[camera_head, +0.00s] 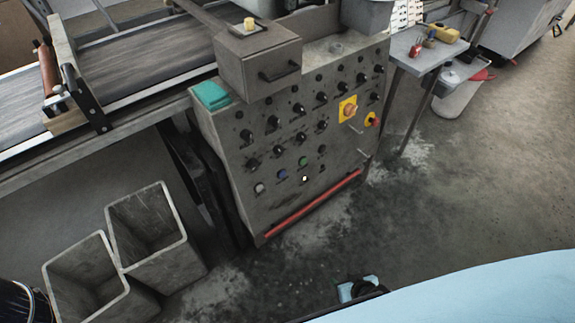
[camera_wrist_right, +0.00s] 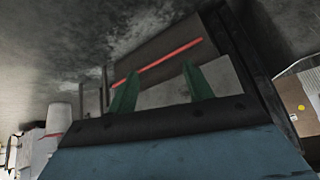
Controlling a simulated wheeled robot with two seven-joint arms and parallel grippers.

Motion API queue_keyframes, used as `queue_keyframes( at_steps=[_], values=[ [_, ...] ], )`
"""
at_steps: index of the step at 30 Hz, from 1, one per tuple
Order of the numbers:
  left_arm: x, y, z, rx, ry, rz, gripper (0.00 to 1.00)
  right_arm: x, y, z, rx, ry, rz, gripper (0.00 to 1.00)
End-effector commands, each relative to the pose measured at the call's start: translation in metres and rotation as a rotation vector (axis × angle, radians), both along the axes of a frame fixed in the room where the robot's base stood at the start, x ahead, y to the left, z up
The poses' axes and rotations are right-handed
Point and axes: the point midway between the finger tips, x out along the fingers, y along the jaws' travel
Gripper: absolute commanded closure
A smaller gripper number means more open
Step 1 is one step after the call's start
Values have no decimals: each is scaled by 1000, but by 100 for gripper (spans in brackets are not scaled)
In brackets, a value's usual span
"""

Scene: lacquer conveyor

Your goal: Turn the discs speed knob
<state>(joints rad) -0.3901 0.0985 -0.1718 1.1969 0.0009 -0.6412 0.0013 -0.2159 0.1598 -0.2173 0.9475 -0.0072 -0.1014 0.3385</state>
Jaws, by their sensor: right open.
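The grey control panel (camera_head: 225,140) stands in the middle of the head view, with several rows of small black knobs (camera_head: 298,108). I cannot tell which knob is the discs speed knob, as no labels are legible. My right gripper (camera_head: 360,288) shows small at the bottom of the head view, over the floor and well apart from the panel. In the right wrist view its two green fingers (camera_wrist_right: 160,88) are spread with nothing between them. The panel's red bar (camera_wrist_right: 160,62) shows beyond them. My left gripper is not in view.
Yellow-backed switches (camera_head: 348,108) and coloured buttons (camera_head: 282,174) share the panel. A red bar (camera_head: 312,205) runs along its lower edge. Two open grey bins (camera_head: 150,255) stand lower left, below the conveyor (camera_head: 130,75). A small table (camera_head: 425,52) holds tools at the right. Floor before the panel is clear.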

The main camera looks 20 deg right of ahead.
Motion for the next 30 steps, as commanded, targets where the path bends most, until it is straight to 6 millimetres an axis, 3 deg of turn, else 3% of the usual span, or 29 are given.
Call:
queue_keyframes(
  at_steps=[1,6,12,16,21,30],
  values=[
    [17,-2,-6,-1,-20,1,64,33,-1,-3,32,-82,-25,49],
    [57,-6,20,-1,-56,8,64,125,5,38,184,-337,-95,49],
    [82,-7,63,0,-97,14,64,200,19,104,399,-600,-123,49],
    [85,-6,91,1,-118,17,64,225,28,144,526,-722,-113,49],
    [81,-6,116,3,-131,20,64,237,37,179,631,-806,-96,49],
    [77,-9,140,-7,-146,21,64,257,44,192,666,-833,-90,49]
  ],
)
